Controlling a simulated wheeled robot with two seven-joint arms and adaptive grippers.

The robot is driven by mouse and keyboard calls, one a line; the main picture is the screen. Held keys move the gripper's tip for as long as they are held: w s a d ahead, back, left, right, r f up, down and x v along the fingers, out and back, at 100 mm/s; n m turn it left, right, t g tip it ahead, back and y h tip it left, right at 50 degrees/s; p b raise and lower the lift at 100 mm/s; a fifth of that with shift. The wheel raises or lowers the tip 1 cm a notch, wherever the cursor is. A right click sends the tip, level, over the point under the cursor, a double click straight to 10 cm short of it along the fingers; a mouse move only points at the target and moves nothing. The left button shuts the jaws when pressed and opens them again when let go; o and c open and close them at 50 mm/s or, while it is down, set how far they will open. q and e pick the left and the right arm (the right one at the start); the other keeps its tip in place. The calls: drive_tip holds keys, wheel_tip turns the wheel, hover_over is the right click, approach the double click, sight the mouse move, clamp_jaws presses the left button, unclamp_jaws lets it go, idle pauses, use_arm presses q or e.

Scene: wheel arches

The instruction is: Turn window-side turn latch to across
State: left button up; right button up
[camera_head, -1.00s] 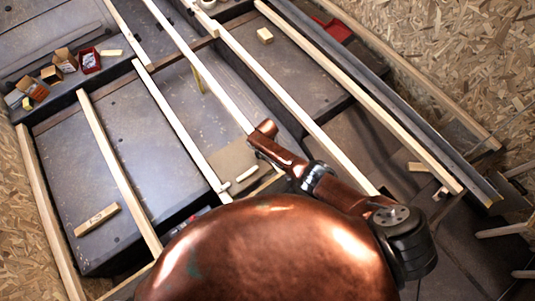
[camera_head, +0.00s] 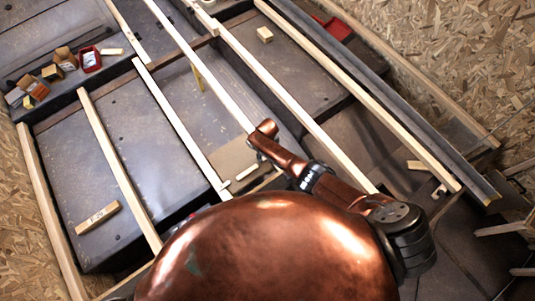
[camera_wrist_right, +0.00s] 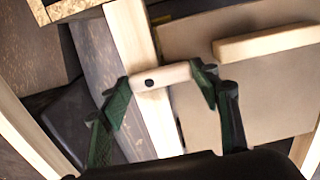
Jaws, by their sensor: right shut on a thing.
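In the right wrist view the turn latch (camera_wrist_right: 172,74) is a short pale wooden bar with a dark screw. It lies crosswise over a pale slat (camera_wrist_right: 134,35), and its right end reaches over the edge of a beige panel (camera_wrist_right: 195,40). The green fingers of my right gripper (camera_wrist_right: 162,85) are shut on the latch, one at each end. In the head view my copper right arm hides this latch and the gripper's fingers. The panel shows there (camera_head: 232,158) left of my wrist. My left gripper is in neither view.
A pale wooden bar (camera_wrist_right: 265,42) lies on the panel near the latch. Another small pale piece (camera_head: 225,186) sits at the end of a slat. A loose marked block (camera_head: 97,217), small boxes (camera_head: 52,73) and a red bin (camera_head: 91,59) are farther left.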

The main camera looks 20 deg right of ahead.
drive_tip(key=shift+s, duration=0.15)
drive_tip(key=o, duration=1.2)
drive_tip(key=shift+c, duration=0.2)
drive_tip(key=shift+r, duration=0.7)
wheel_tip(320, 180, up, 11)
drive_tip(key=shift+f, duration=0.2)
drive_tip(key=shift+d, duration=0.1)
